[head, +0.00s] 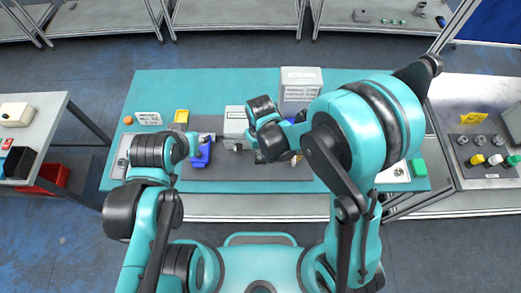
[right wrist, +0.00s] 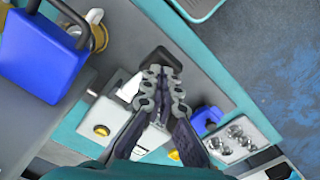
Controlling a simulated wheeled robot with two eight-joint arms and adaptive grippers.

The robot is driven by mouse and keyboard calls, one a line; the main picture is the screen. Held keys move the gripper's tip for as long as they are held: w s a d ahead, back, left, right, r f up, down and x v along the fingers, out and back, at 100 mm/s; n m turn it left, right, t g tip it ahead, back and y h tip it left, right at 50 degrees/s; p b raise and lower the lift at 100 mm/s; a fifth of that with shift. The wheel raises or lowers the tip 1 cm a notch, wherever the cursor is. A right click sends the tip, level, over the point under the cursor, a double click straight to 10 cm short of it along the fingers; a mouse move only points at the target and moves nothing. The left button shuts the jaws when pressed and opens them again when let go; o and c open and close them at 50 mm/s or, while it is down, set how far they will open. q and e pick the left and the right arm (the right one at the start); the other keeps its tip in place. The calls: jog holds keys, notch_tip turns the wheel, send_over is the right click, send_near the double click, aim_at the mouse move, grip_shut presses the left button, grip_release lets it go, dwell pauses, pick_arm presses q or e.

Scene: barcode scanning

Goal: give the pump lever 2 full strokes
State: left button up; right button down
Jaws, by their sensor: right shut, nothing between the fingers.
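My right gripper (right wrist: 160,88) is shut and empty in the right wrist view. Its closed fingertips are right by a dark block (right wrist: 160,62) on a pale fixture (right wrist: 130,88); this looks like the pump lever's end, but I cannot be sure. The fingers cover part of it, and I cannot tell whether they touch it. In the head view my right gripper (head: 258,157) is low over the middle of the mat, and my right arm hides most of the fixture. My left arm ends near a blue object; its fingers are not clear.
A grey box (head: 235,121) and a white box (head: 300,82) stand behind. A yellow item (head: 181,116) is at the left. The teal mat's (head: 210,85) back is largely clear.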

jog(key=shift+f+b, duration=3.35)
jog(key=shift+f, duration=0.3)
jog(key=shift+r, duration=0.1)
notch_tip(320, 180, up, 8)
jog(key=p, duration=0.5)
jog(key=shift+r+p, duration=0.1)
jog(key=shift+p, duration=0.3)
